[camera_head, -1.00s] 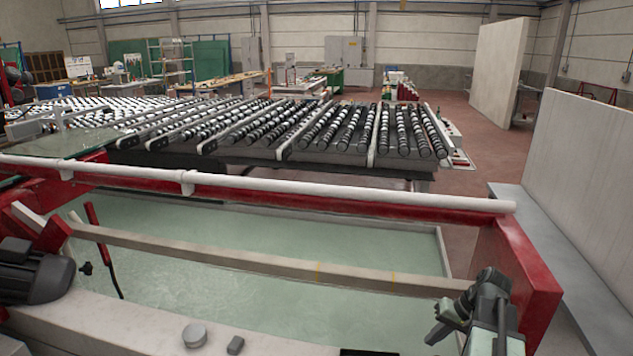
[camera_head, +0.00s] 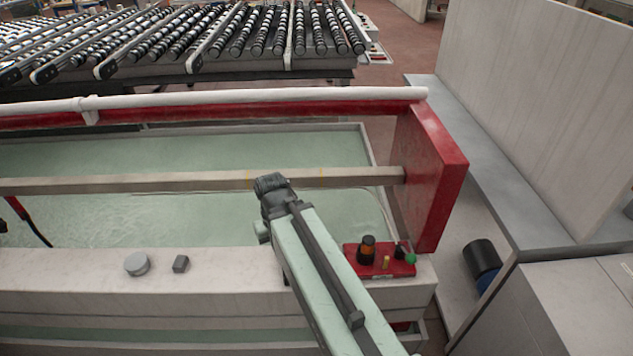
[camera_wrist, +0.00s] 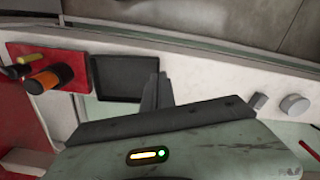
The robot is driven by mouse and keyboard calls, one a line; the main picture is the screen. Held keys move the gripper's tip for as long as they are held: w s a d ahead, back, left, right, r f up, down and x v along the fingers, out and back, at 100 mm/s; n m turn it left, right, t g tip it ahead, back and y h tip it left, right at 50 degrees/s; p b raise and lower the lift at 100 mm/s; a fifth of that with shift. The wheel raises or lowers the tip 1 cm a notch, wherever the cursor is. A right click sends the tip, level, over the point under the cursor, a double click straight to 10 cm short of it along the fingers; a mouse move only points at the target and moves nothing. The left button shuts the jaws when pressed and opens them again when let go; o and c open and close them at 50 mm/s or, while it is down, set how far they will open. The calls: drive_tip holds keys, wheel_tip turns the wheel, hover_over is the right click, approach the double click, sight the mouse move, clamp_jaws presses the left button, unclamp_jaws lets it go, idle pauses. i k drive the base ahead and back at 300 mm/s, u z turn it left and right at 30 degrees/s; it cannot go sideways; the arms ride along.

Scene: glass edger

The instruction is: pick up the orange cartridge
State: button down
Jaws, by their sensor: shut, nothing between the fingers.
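The orange cartridge is a short cylinder, black with an orange band. It stands on a small red plate (camera_head: 379,266) on the pale ledge, right of my arm in the head view (camera_head: 367,249). In the wrist view the cartridge (camera_wrist: 50,78) is at the left, on the red plate (camera_wrist: 18,52). My gripper (camera_wrist: 158,78) is shut and empty, its fingers at the middle of the wrist view, apart from the cartridge with a dark tray (camera_wrist: 125,78) between them in that picture. In the head view my arm end hides the fingers.
A brass pin (camera_head: 386,262) and a green-capped knob (camera_head: 410,258) stand close to the cartridge. A grey round cap (camera_head: 137,264) and a small dark block (camera_head: 181,263) sit left on the ledge. A beam (camera_head: 150,184) spans the water trough behind; a red end wall (camera_head: 437,175) rises to the right.

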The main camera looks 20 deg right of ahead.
sight(368, 243)
drive_tip(key=k, duration=1)
drive_tip(key=u, duration=0.65)
drive_tip(key=i, duration=0.25)
drive_tip(key=u, duration=0.9)
